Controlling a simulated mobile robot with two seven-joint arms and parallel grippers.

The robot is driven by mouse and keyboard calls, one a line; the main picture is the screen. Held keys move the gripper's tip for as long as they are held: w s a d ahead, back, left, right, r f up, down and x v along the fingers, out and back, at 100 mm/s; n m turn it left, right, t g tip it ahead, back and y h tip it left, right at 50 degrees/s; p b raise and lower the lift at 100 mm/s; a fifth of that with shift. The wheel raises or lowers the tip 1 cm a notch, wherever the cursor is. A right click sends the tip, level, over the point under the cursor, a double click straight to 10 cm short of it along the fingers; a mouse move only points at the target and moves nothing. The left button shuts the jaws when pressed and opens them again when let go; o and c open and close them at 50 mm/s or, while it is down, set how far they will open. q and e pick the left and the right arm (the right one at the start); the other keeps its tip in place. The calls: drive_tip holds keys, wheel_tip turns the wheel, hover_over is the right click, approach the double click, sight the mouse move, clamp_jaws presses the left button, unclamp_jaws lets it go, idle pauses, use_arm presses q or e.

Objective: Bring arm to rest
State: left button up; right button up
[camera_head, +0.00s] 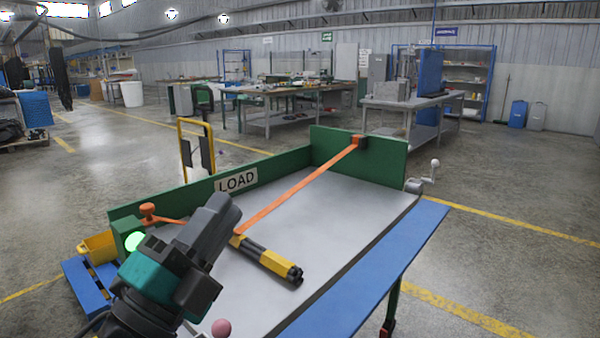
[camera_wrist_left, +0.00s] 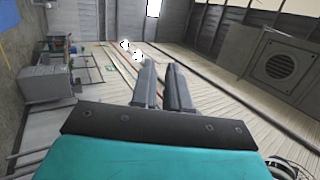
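My left gripper (camera_head: 222,207) is raised over the left part of a grey-topped table (camera_head: 350,205) with green side boards, pointing up and to the right. In the left wrist view its two dark fingers (camera_wrist_left: 161,72) stand side by side with a narrow gap between them and nothing held. My right gripper is in neither view.
An orange strap (camera_head: 300,188) runs across the table to the rear board. A black and yellow bundle (camera_head: 268,258) lies close to the gripper. A blue ledge (camera_head: 370,275) edges the front. A yellow frame (camera_head: 183,150) stands behind. Open floor lies right.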

use_arm(q)
drive_tip(key=s+a+f+n+g+y, duration=0.1)
drive_tip(key=a+f+n+g+y, duration=0.2)
drive_tip(key=a+f+n+y, duration=0.45)
drive_tip(key=a+f+n+g+y, duration=0.25)
drive_tip(key=f+n+y, duration=0.4)
drive_tip(key=f, duration=0.65)
drive_tip(key=s+a+f+n+g+h, duration=0.1)
drive_tip(key=s+f+n+g, duration=0.3)
drive_tip(key=s+f+g, duration=0.4)
drive_tip(key=s+f+n+g, duration=0.35)
drive_tip(key=s+f, duration=0.25)
drive_tip(key=s, duration=0.4)
drive_tip(key=w+d+f+t+h+p, duration=0.1)
drive_tip(key=w+d+t+h+p, duration=0.1)
drive_tip(key=w+t+p, duration=0.5)
drive_tip(key=shift+d+f+p, duration=0.2)
drive_tip(key=shift+d+p, duration=0.2)
drive_tip(key=shift+d, duration=0.05)
drive_tip(key=shift+w+m, duration=0.15)
drive_tip(key=shift+m, duration=0.1)
